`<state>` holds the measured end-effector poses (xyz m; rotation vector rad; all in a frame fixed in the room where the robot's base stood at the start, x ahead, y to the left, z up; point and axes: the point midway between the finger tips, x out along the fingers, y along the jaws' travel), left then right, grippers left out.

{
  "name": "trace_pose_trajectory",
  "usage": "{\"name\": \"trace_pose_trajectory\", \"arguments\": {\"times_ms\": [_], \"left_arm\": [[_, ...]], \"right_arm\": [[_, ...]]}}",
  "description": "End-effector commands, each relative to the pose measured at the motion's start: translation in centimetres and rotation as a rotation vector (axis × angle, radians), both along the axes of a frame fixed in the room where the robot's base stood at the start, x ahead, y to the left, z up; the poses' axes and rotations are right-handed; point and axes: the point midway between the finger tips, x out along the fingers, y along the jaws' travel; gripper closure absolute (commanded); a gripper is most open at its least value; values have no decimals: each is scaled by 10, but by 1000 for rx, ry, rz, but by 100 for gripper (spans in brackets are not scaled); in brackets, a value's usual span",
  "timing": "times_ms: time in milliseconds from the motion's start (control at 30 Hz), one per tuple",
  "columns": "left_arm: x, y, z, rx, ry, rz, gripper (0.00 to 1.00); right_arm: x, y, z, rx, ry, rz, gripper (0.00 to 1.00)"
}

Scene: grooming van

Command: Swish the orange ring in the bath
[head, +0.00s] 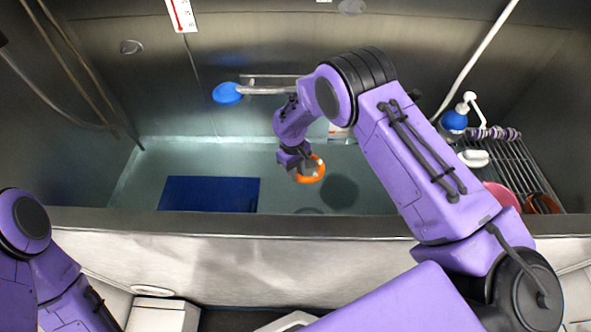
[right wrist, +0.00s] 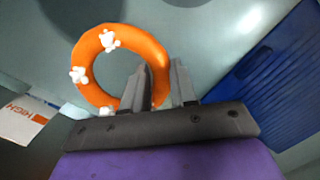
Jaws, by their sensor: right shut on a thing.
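The orange ring (head: 309,180) is in my right gripper (head: 301,166), over the bath (head: 150,170). The right wrist view shows the ring (right wrist: 91,50) with small white shapes on it, and the right gripper's fingers (right wrist: 163,82) shut on its near side. The bath is a long metal tub with a pale blue-green bottom. A dark round shadow lies on the bottom to the right of the ring. I cannot tell whether the ring touches water. My left arm shows at the lower left of the head view, its gripper out of frame.
A dark blue mat (head: 210,193) lies in the bath left of the ring. The front rim (head: 200,221) runs along the near side. A blue disc (head: 228,93) on a bar is behind. A wire rack (head: 520,165) with a pink bowl (head: 501,196) stands right.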

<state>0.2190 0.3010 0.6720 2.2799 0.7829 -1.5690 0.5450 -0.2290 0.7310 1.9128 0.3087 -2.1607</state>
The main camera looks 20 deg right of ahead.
Motion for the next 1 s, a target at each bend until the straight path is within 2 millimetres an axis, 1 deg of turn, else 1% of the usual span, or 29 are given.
{"name": "trace_pose_trajectory", "arguments": {"times_ms": [33, 100, 300, 400, 500, 633, 1000], "left_arm": [[0, 0, -15, 0, 0, 0, 42], [0, 0, -25, 0, 0, 0, 42], [0, 0, -52, 0, 0, 0, 42], [0, 0, -63, 0, 0, 0, 42], [0, 0, -71, 0, 0, 0, 42], [0, 0, -74, 0, 0, 0, 42], [0, 0, -73, 0, 0, 0, 42]], "right_arm": [[0, 0, -17, -1, 0, 0, 100], [0, 0, -28, -1, 0, 0, 100], [0, 0, -61, 0, 0, 0, 100], [0, 0, -77, 1, 0, 0, 100], [0, 0, -88, 0, -1, 0, 100], [0, 0, -93, 1, -1, 0, 100], [0, 0, -92, 0, 0, 0, 100]]}}
